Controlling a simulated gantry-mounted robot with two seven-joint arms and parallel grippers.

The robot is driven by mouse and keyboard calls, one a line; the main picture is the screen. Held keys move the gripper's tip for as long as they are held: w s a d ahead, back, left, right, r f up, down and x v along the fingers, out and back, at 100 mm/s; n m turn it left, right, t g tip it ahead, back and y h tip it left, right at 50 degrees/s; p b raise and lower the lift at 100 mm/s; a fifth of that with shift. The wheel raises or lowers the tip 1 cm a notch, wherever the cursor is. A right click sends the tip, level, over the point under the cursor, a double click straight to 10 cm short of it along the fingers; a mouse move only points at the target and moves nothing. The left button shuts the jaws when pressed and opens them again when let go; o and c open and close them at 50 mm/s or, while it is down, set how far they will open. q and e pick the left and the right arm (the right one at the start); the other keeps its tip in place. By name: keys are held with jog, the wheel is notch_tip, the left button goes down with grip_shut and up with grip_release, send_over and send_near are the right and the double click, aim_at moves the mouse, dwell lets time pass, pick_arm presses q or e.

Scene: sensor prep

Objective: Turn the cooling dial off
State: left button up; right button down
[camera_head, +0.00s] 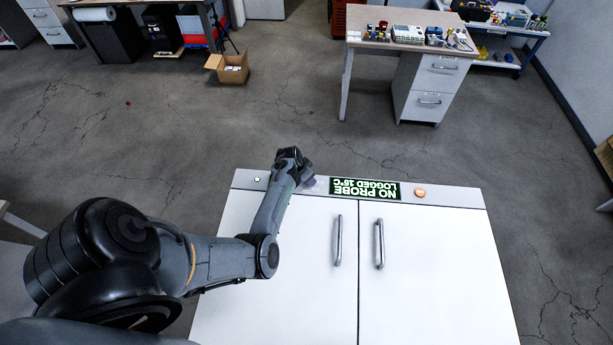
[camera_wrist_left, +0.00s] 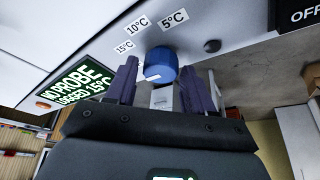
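The cooling dial (camera_wrist_left: 160,62) is a round blue knob on the white panel in the left wrist view. White labels 15°C, 10°C and 5°C sit above it, and a black OFF label (camera_wrist_left: 300,14) lies at the far upper right. A pale mark shows on the dial's lower-left edge. My left gripper (camera_wrist_left: 159,72) is open, its two purple fingers on either side of the dial with gaps visible; I cannot tell whether they overlap it in depth. In the head view my left gripper (camera_head: 309,181) is at the panel, hiding the dial. My right gripper is not in view.
The white cabinet (camera_head: 285,255) has two doors with metal handles. Its top strip carries a display (camera_head: 365,189) reading NO PROBE LOGGED 15°C and an orange button (camera_head: 420,193). A desk (camera_head: 385,35) stands farther back.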

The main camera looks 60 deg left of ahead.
pick_arm(q)
jog(key=shift+o, duration=1)
jog(key=shift+r, duration=0.1)
jog(key=v, duration=1)
jog(key=shift+s+r, duration=0.2)
jog(key=shift+r, duration=0.1)
